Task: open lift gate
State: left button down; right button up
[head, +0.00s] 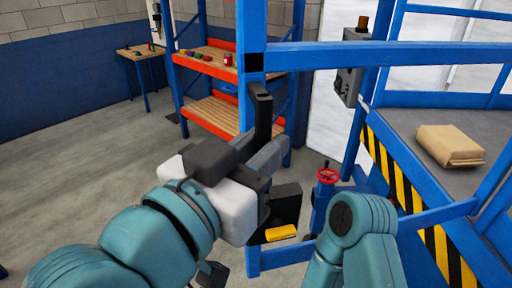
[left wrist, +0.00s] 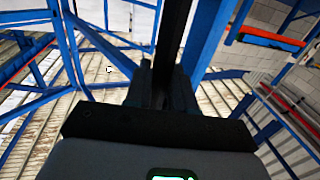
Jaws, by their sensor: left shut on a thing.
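The blue lift gate (head: 400,54) shows in the head view as a post with a long rail running right from it. A black upright handle (head: 262,108) stands at the post. My left gripper (head: 266,145) is shut on this handle, and its fingers hide the lower part. In the left wrist view the dark handle (left wrist: 174,40) runs up between the fingers of my left gripper (left wrist: 162,88). A black block with a yellow piece (head: 281,232) sits low by the post. My right gripper is not in view.
The lift platform (head: 400,122) lies behind the rail, with a brown parcel (head: 450,145) on it and a yellow-black striped edge. A red handwheel (head: 327,175) stands near my right arm. A shelf (head: 208,62) stands behind the post. Open floor (head: 75,160) lies at left.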

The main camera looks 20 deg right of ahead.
pick_arm(q)
jog(key=shift+s+d, duration=0.1)
jog(key=shift+s, duration=0.2)
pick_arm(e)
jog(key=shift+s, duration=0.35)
pick_arm(q)
jog(key=shift+w, duration=0.1)
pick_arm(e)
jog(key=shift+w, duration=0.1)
pick_arm(q)
jog(key=c, duration=1.1)
grip_release()
jog(key=shift+d, duration=0.4)
jog(key=shift+a, duration=0.45)
jog(key=shift+d, duration=0.25)
jog(key=p+v, duration=0.4)
jog(key=v, duration=1.2)
jog(key=shift+a, duration=0.3)
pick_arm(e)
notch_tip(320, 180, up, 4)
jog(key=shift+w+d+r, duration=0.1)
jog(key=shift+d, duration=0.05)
